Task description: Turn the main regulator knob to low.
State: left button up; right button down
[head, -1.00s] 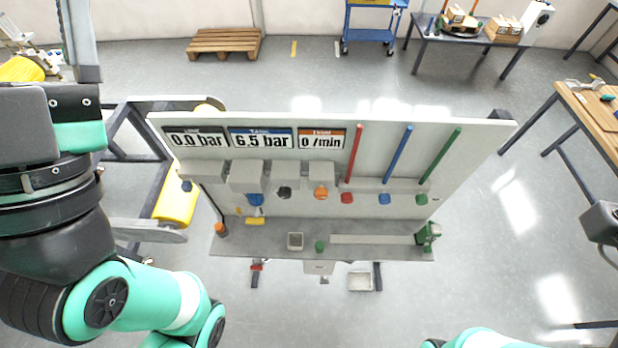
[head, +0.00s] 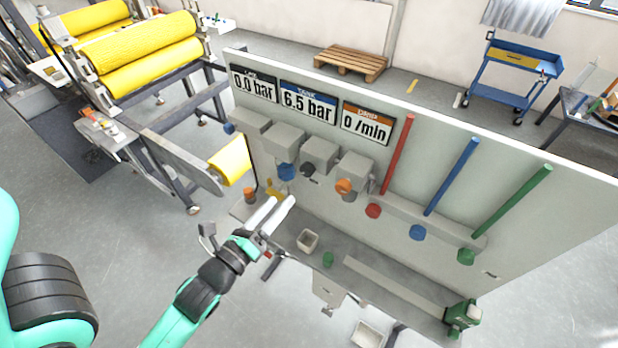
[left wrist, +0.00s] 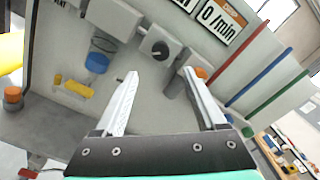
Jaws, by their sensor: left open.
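A grey upright panel carries a row of boxes with knobs. A black knob with a pale pointer mark (left wrist: 158,48) sits between a blue knob (left wrist: 97,62) and an orange knob (left wrist: 202,73). In the head view these are the black (head: 308,169), blue (head: 287,172) and orange (head: 344,186) knobs. I cannot read a label naming the main regulator. My left gripper (head: 281,199) is open and empty, in front of and below the knobs. In the left wrist view its fingertips (left wrist: 160,74) point toward the black knob, apart from it. My right gripper is not in view.
Displays read 0.0 bar (head: 253,84), 6.5 bar (head: 308,104) and 0 /min (head: 367,124). Red (head: 397,155), blue (head: 452,177) and green (head: 508,203) tubes stand at the right. A yellow-roller machine (head: 140,55) stands behind left.

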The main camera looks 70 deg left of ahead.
aim_at(305, 173)
pick_arm(q)
jog(key=p+x, duration=0.1)
jog(key=x, duration=1)
jog(key=shift+w+r, duration=0.1)
grip_shut()
